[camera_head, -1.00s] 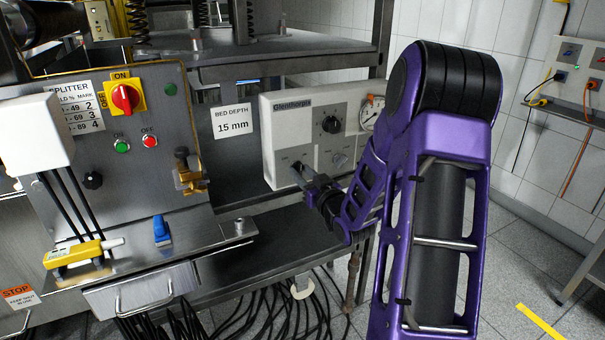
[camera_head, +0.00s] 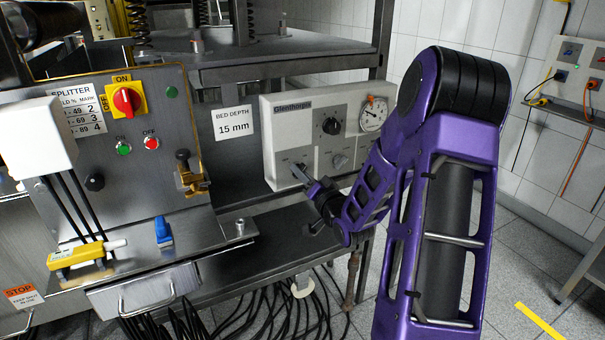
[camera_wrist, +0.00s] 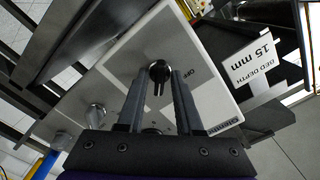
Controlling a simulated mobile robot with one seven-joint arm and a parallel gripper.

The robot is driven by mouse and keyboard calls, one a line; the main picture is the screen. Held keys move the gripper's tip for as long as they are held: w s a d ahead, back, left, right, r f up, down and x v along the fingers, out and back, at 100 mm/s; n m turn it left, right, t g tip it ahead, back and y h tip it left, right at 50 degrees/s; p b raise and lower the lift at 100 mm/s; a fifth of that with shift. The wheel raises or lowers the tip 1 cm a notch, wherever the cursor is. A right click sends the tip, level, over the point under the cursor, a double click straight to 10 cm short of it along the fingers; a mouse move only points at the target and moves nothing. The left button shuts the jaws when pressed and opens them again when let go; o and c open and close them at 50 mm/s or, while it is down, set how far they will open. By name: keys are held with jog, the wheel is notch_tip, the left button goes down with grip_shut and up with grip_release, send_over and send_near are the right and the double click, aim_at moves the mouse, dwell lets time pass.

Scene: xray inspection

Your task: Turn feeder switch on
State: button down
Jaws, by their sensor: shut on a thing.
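The light grey Glenthorpe control box (camera_head: 283,130) hangs on the machine frame in the middle of the head view. My gripper (camera_head: 299,174) reaches its lower left corner, where the fingers mostly hide a small switch. In the wrist view, this black rotary switch (camera_wrist: 159,72) sits between the tips of my gripper (camera_wrist: 158,80), beside an "OFF" mark. The fingers are shut on its handle, which lies lengthwise between them. Its exact setting is hard to read.
A larger black knob (camera_head: 331,125), a silver knob (camera_head: 340,161) and a round gauge (camera_head: 373,114) are on the same box. A BED DEPTH sign (camera_head: 233,122) hangs left of it. The splitter panel (camera_head: 155,125) stands further left. A steel shelf (camera_head: 275,225) runs below my gripper.

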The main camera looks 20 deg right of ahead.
dwell(0.4)
jog(key=c, duration=0.9)
grip_release()
jog(key=shift+s+d+p, duration=0.15)
jog(key=shift+s+p, duration=2.35)
jog(key=shift+s, duration=1.85)
jog(key=shift+s+d+p, duration=0.15)
jog(key=shift+s+p, duration=2.3)
jog(key=shift+s, duration=1.85)
